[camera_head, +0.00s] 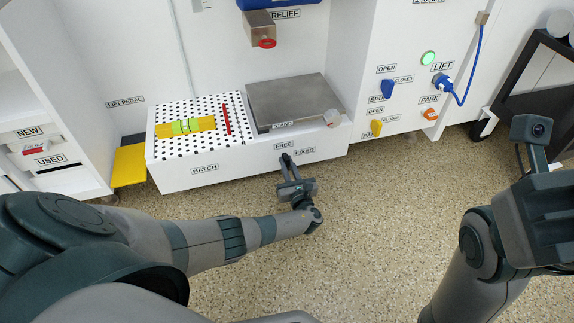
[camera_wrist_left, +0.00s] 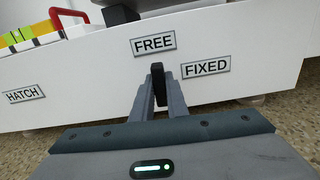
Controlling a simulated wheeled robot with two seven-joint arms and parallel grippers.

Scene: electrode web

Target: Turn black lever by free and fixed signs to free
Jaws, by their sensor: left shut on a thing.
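The black lever (camera_wrist_left: 158,84) stands upright on the white front panel, below the FREE sign (camera_wrist_left: 153,44) and left of the FIXED sign (camera_wrist_left: 206,67). My left gripper (camera_wrist_left: 160,96) is shut on the lever, with a finger on each side of it. In the head view my left gripper (camera_head: 287,163) reaches the panel just under the FREE sign (camera_head: 284,145) and beside the FIXED sign (camera_head: 305,151). The lever's lower part is hidden by the fingers. My right arm is at the right of the head view; its fingertips do not show clearly.
Above the panel are a perforated white hatch top with a yellow-green level (camera_head: 193,126) and a red bar (camera_head: 227,120), and a grey stand plate (camera_head: 292,100). A yellow pedal (camera_head: 129,166) is at left. Speckled floor in front is clear.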

